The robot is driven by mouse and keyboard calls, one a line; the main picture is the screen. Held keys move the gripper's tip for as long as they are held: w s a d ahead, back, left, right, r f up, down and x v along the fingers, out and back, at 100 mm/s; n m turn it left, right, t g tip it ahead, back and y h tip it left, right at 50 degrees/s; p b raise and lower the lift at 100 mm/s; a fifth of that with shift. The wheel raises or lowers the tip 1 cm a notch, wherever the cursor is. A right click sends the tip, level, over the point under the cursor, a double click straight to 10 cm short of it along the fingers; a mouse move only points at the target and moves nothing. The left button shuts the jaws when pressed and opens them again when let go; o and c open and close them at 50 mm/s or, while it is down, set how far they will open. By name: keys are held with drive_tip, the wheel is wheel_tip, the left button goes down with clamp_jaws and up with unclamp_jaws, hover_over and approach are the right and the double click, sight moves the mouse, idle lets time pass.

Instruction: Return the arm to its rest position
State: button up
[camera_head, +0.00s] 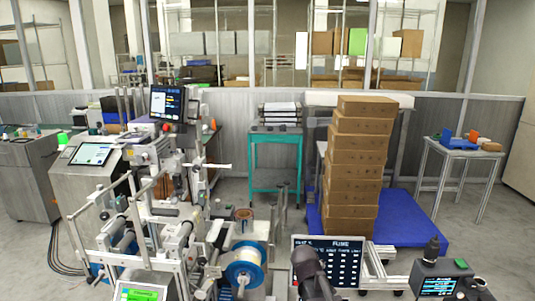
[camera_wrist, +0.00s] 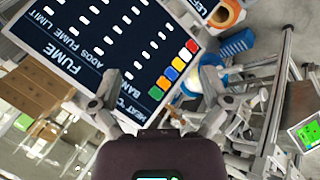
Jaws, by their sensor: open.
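My gripper (camera_wrist: 155,95) shows in the wrist view with its two grey fingers spread apart and nothing between them. Behind the fingers is a dark panel (camera_wrist: 95,45) marked FUME, with rows of white marks and coloured squares. The same panel (camera_head: 328,262) stands at the bottom centre of the head view. A dark part of my arm (camera_head: 312,272) rises in front of the panel there. In the head view the gripper fingers cannot be made out.
A machine with rollers (camera_head: 165,205) fills the left, with a white reel (camera_head: 245,274) low at its right. A tall stack of brown boxes (camera_head: 352,165) stands on a blue platform (camera_head: 420,225). A teal cart (camera_head: 276,160) stands behind.

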drive_tip(key=s+d+f+m+g+y+p, duration=0.1)
drive_tip(key=s+m+g+y, duration=0.2)
drive_tip(key=s, duration=1.3)
drive_tip(key=m+g, duration=0.2)
drive_tip(key=m, duration=0.2)
drive_tip(key=shift+s+d+f+g+y, duration=0.25)
drive_tip(key=shift+f+g+y, duration=0.05)
drive_tip(key=shift+f+g, duration=0.1)
idle(2.5)
